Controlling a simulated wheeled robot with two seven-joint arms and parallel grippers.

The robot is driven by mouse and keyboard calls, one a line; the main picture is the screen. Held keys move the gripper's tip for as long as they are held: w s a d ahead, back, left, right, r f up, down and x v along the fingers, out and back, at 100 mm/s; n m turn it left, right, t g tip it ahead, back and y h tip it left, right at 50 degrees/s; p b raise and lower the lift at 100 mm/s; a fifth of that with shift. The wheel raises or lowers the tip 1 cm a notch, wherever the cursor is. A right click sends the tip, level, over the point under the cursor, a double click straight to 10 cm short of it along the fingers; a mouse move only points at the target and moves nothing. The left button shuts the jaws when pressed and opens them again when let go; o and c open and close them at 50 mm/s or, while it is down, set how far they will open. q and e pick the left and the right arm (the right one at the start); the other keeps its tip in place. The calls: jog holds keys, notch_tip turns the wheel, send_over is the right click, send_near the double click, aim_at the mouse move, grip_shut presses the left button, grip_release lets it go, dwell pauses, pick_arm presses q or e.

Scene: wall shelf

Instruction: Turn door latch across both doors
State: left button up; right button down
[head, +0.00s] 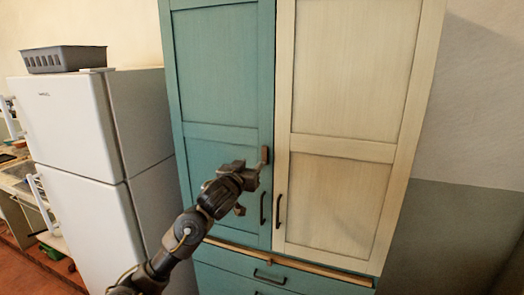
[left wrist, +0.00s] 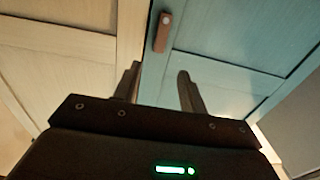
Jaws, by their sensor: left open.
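A small brown door latch (head: 265,155) stands upright on the teal door (head: 225,80), close to its seam with the cream door (head: 350,70). It lies along the teal door's edge, not across the seam. In the left wrist view the latch (left wrist: 162,32) shows a pale round spot near its upper end. My left gripper (head: 250,174) is open, just below and left of the latch in the head view. In the left wrist view its two fingers (left wrist: 159,82) are apart, with nothing between them and the latch beyond their tips. My right gripper is out of view.
Dark upright handles stand on the teal door (head: 263,207) and the cream door (head: 278,211), below the latch. Drawers (head: 235,262) sit beneath a pale wooden strip. A white fridge (head: 70,130) with a grey basket (head: 64,59) on top stands left. The wall at right is bare.

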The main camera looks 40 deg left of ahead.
aim_at(264, 151)
pick_arm(q)
jog(key=p+x, duration=0.3)
jog(key=x, duration=0.7)
jog(key=shift+w+a+p, duration=0.2)
jog(key=shift+w+p, duration=0.1)
jog(key=shift+w, duration=0.15)
jog(key=shift+f, duration=0.1)
grip_shut()
